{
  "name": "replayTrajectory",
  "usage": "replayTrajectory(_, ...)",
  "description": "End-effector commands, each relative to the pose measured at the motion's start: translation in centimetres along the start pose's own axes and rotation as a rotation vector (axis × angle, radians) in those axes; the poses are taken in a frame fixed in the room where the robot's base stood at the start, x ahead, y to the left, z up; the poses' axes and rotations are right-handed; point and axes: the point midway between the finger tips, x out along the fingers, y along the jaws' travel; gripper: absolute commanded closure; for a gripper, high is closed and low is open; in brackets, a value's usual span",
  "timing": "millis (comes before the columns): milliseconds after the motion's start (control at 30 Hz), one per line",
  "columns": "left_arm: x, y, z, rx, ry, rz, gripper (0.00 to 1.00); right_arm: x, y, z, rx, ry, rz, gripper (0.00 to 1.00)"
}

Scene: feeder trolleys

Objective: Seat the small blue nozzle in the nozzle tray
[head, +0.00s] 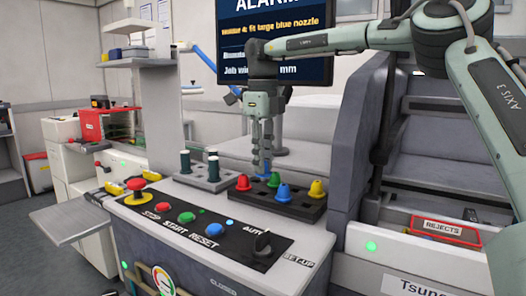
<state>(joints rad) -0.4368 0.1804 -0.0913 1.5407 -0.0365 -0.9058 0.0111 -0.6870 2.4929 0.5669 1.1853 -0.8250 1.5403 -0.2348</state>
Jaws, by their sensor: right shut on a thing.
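My right gripper (263,143) points down from above and is shut on a blue nozzle (262,166), whose lower part shows below the fingers. It is over the back edge of the dark nozzle tray (300,208); I cannot tell whether the nozzle touches the tray. In the tray stand a red nozzle (243,182), a green nozzle (274,180), another blue nozzle (283,193) and a yellow nozzle (317,188). Several dark empty holes show in the tray. My left gripper is not in view.
A grey block with dark, white-banded pegs (213,166) stands left of the tray. In front is a panel with buttons and a black knob (261,243). The screen (290,45) reads ALARM and "fit large blue nozzle". A red REJECTS bin (445,231) is at right.

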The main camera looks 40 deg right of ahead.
Motion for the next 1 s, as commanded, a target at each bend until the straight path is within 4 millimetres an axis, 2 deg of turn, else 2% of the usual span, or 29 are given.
replayTrajectory(200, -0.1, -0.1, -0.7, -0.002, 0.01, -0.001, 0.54, 1.6, 0.0, 0.0, 0.0, 0.002, 0.001, 1.0)
replayTrajectory(467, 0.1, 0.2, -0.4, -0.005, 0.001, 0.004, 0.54, 3.1, 0.0, 0.0, 0.0, 0.0, 0.0, 1.0)
replayTrajectory(1000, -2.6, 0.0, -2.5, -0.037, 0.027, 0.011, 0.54, 4.5, 0.0, 0.0, 0.0, 0.0, 0.0, 1.0)
